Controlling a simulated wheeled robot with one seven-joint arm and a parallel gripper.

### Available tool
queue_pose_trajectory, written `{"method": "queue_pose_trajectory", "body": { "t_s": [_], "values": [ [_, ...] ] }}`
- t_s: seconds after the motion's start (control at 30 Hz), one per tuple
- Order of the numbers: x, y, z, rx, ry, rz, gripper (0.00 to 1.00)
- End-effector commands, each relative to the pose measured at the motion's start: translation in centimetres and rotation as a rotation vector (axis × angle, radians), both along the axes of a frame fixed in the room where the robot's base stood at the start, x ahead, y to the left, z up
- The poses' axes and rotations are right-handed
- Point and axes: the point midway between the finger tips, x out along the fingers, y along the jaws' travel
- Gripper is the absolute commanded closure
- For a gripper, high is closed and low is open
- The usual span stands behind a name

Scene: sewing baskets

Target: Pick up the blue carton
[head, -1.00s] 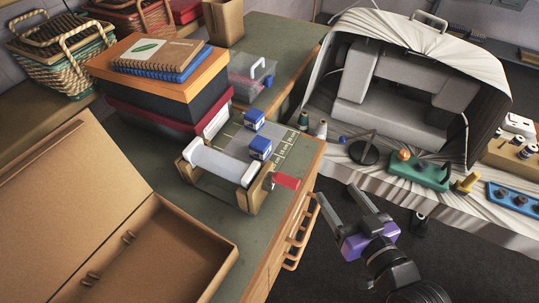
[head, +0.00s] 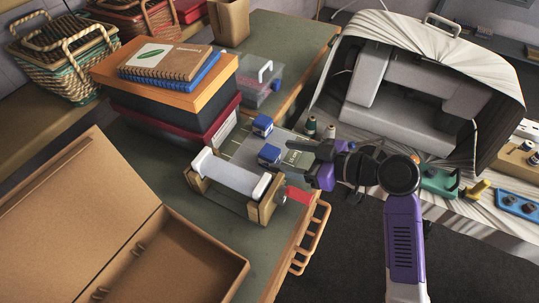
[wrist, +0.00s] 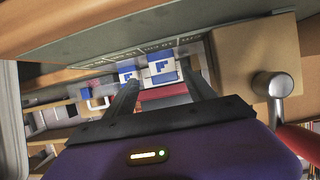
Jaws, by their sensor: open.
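Two small blue-and-white cartons stand on the grey ruled mat on the green worktop. In the head view the nearer carton (head: 269,155) is beside the white roller, and the farther carton (head: 262,125) is a little behind it. My gripper (head: 309,157) is open and empty, just right of the nearer carton and apart from it. In the wrist view one carton (wrist: 161,69) shows larger, between the fingers' lines, and the other carton (wrist: 127,74) shows smaller, near the left finger. The open gripper (wrist: 160,82) points toward them.
A white roller (head: 230,175) in a wooden frame with a red handle (head: 298,195) stands in front of the cartons. Stacked boxes (head: 170,85) are to the left, and a clear plastic box (head: 258,80) behind. A covered sewing machine (head: 410,85) is right.

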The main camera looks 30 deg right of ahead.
Motion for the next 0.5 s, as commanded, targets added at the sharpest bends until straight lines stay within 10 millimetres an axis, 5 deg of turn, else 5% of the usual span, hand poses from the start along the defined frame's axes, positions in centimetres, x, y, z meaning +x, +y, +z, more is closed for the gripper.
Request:
{"method": "queue_pose_trajectory", "body": {
  "t_s": [0.5],
  "values": [
    [3.8,3.3,-1.9,0.000,0.000,-0.002,0.36]
  ]
}}
